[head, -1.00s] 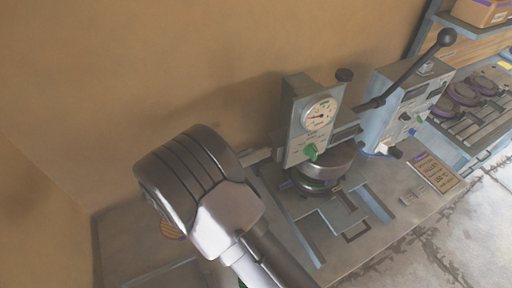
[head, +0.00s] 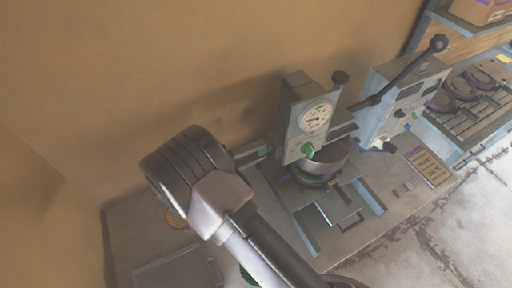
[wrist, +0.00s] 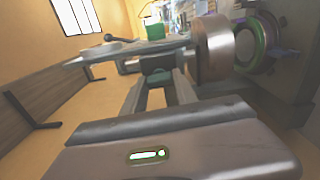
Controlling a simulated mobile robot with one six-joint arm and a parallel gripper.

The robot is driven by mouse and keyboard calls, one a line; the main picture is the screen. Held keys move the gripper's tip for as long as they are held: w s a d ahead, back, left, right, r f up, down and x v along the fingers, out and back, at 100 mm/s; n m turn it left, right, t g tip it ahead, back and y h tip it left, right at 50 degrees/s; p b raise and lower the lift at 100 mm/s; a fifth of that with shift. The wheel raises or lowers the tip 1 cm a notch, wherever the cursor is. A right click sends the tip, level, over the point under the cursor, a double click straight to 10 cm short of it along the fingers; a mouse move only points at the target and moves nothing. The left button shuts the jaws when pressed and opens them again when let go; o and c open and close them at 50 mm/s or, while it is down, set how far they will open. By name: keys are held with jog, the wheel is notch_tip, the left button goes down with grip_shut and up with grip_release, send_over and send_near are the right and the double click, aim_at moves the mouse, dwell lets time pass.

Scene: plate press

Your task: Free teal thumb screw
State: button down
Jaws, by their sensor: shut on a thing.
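In the wrist view a green piece (wrist: 158,88), which I take for the teal thumb screw, sits between the fingers of my gripper (wrist: 160,98). My gripper is shut on it; the crossbar above hides its upper part. A brown round drum (wrist: 213,48) stands close to the right of the fingers. The press (head: 300,120), with a round dial and a green knob (head: 308,151), stands right of my arm. A thin bar with a greenish tint (head: 264,151) shows between my arm and the press.
A long black lever (head: 405,75) rises to the right beside a grey control box (head: 385,110). A label plate (head: 428,166) lies on the bench at the right. A rack of dark round plates (head: 465,95) stands at the far right. The wall behind is bare.

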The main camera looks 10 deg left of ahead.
jog(key=shift+s+d+f+n+p, duration=0.1)
jog(key=shift+n+p, duration=1.05)
jog(key=shift+n, duration=3.15)
jog(key=shift+s+f+n+p, duration=0.1)
jog(key=shift+n+p, duration=1.05)
jog(key=shift+n, duration=3.15)
jog(key=c, duration=1)
grip_release()
jog(key=shift+o, duration=0.2)
jog(key=b+v, duration=0.2)
jog(key=v, duration=1.5)
